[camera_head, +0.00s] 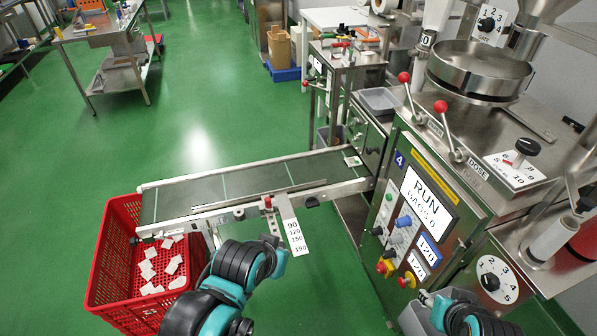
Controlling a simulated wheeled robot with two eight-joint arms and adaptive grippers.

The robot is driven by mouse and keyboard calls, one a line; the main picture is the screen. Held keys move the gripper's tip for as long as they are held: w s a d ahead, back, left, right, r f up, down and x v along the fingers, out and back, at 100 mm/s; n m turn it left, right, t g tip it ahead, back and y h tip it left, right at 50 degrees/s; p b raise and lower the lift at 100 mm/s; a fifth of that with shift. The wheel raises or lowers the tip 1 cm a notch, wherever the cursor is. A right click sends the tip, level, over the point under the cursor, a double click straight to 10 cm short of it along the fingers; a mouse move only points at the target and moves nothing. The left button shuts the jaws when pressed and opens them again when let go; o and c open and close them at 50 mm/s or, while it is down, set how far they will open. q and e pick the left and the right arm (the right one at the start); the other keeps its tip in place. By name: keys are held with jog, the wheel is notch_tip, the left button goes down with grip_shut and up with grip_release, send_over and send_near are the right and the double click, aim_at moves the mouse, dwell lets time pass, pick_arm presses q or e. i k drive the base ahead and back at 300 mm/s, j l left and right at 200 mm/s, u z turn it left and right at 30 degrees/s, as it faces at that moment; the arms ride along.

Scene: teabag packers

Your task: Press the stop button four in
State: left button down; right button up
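The machine marked 4 (399,159) stands at the right with a tilted control panel. Its screen (427,204) reads RUN and BAGS 0. Which one is the stop button I cannot read. My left gripper (273,252) is in front of the conveyor, apart from the panel. My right gripper (447,308) is at the bottom, below the panel. Their fingertips are not clear.
A conveyor (235,185) runs left from the machine to a red crate (115,240) holding several white teabags. A scale strip (292,232) hangs at its front. Red-knobbed levers (440,107) and a numbered dial (491,282) flank the panel. Green floor is open behind.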

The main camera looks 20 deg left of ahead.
aim_at(402, 282)
jog(key=i+j+z, duration=0.15)
jog(key=j+z, duration=0.25)
jog(key=i+j+z, duration=0.15)
jog(key=z, duration=0.25)
